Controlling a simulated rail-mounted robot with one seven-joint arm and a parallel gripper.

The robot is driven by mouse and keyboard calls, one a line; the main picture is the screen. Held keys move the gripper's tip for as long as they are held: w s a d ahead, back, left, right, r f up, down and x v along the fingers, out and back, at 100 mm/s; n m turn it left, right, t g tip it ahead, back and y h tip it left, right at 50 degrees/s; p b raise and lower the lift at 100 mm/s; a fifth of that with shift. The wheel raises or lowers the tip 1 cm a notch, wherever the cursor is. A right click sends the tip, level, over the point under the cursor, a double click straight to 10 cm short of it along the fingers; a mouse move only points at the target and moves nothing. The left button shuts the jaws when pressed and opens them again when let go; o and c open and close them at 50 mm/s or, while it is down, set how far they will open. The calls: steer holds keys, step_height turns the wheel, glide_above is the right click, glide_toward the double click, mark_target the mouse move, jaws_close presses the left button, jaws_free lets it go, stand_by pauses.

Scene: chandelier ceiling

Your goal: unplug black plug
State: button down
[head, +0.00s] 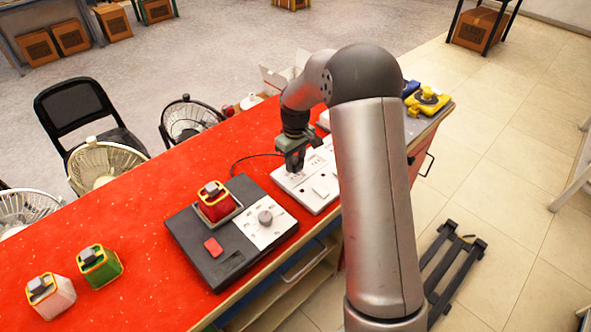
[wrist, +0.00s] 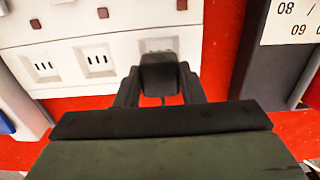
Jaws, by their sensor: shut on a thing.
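A thin black cord (head: 255,156) curves over the table beside my gripper.
White (head: 50,298) and green (head: 99,265) blocks stand farther left. Yellow and blue items (head: 427,100) lie at the far right end.

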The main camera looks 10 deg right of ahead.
steer(key=shift+r+p, duration=0.7)
steer(key=shift+r, duration=0.75)
